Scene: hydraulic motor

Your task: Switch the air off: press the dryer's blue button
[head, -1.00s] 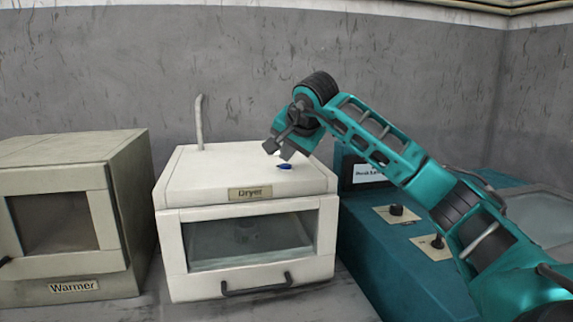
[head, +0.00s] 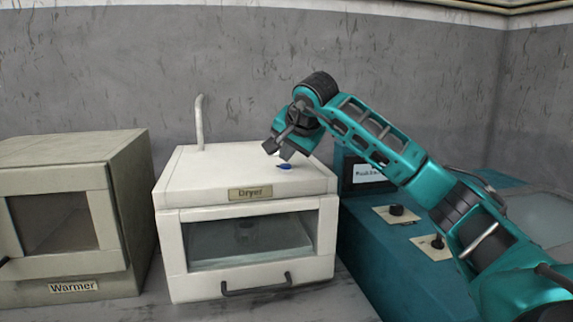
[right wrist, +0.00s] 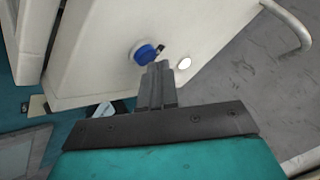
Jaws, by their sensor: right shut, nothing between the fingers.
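The dryer (head: 245,215) is a white box labelled "Dryer", with a front window and a dark handle. Its blue button (head: 284,166) sits on the top face near the right side, and it also shows in the right wrist view (right wrist: 146,53). My right gripper (head: 278,150) is shut and empty, just above the button. In the right wrist view its fingertips (right wrist: 158,68) overlap the lower right edge of the button; I cannot tell whether they touch it. A small white round spot (right wrist: 184,63) lies beside the button. My left gripper is out of view.
A beige warmer (head: 110,165) stands left of the dryer. A teal console (head: 385,255) with two dark knobs stands to the right, under my right arm. A bent pipe (head: 199,120) rises behind the dryer. Something is visible inside the dryer's window (head: 250,240).

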